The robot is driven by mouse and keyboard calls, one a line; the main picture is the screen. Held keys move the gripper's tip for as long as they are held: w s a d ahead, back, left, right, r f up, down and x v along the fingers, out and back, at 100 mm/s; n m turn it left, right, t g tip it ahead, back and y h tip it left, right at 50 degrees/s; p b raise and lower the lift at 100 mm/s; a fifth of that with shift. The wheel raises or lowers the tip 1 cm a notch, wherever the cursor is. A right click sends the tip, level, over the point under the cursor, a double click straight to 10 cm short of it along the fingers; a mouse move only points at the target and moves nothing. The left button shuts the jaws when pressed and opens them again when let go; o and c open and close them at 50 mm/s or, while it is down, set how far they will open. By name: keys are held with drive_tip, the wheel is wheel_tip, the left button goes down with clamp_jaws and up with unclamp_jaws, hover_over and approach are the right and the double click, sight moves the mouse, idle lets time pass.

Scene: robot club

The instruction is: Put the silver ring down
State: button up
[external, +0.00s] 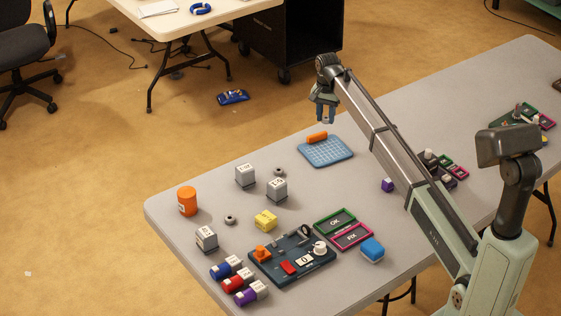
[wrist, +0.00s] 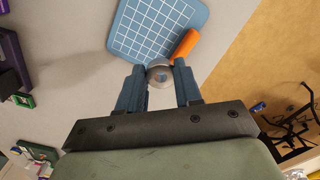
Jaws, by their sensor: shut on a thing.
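In the wrist view the silver ring (wrist: 160,74) sits between my two blue fingertips (wrist: 160,70). The fingers cover its sides. Below lies a blue mat with a white grid (external: 325,153), which also fills the upper middle of the wrist view (wrist: 125,42). In the wrist view the ring overlaps the mat's near edge, and its height above it is hard to tell. An orange cylinder (external: 317,138) lies on the mat and shows right of the ring in the wrist view (wrist: 185,46).
A dark board with parts (external: 270,262) and the green OK tray (external: 335,222) and pink FIX tray (external: 352,236) are nearer. Bare tabletop (external: 345,185) surrounds the mat.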

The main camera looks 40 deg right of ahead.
sight(324, 145)
drive_tip(key=n, duration=0.2)
drive_tip(key=shift+w+n, duration=0.3)
drive_tip(key=shift+n, duration=0.1)
drive_tip(key=n, duration=0.5)
drive_tip(key=shift+n, duration=0.3)
drive_tip(key=shift+f, duration=4.95)
drive_tip(key=shift+f, duration=0.15)
drive_tip(key=o, duration=1.1)
wheel_tip(324, 145, up, 12)
drive_tip(key=shift+r, duration=0.15)
